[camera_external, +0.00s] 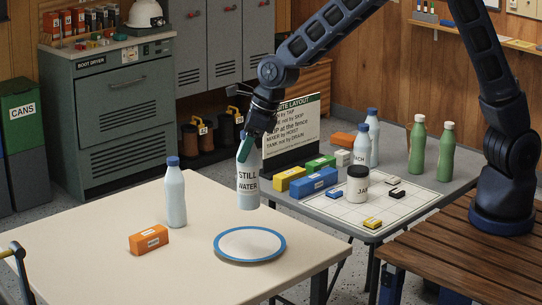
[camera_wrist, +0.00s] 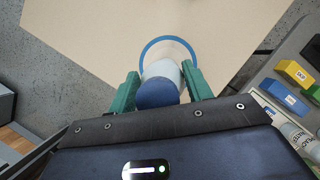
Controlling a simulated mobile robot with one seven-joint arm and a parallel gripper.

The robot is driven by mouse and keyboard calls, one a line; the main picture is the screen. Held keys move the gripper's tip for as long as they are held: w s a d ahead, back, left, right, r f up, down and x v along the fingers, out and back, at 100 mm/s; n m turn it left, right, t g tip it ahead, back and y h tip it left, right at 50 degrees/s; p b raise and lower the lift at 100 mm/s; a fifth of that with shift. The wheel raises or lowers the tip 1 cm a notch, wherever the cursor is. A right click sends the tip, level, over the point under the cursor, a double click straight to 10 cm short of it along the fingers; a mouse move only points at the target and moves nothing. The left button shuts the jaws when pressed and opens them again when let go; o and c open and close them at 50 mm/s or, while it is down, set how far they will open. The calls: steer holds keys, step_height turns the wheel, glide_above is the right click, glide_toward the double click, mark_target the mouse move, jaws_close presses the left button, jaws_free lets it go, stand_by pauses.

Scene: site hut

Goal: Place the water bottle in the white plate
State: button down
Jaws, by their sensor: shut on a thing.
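A pale bottle labelled "STILL WATER" (camera_external: 248,182) hangs upright in my gripper (camera_external: 245,146), above the cream table and behind the plate in the external view. In the wrist view my gripper (camera_wrist: 160,92) has its green fingers on both sides of the bottle's blue cap (camera_wrist: 157,94). The white plate with a blue rim (camera_external: 220,245) lies on the cream table near its right front edge. In the wrist view its blue rim (camera_wrist: 168,39) shows beyond the bottle, which hides part of the plate. The plate looks empty.
Another blue-capped bottle (camera_external: 175,193) and an orange block (camera_external: 148,240) stand on the cream table (camera_external: 95,235), left of the plate. The grey side table (camera_external: 425,185) at right holds coloured blocks, a jar (camera_external: 358,184), more bottles and a layout sign (camera_external: 291,135).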

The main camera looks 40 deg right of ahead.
mark_target(246, 191)
step_height(246, 191, down, 12)
steer(key=shift+r, duration=0.1)
stand_by(0.5)
steer(key=c, duration=0.6)
jaws_free()
steer(key=shift+c, duration=0.2)
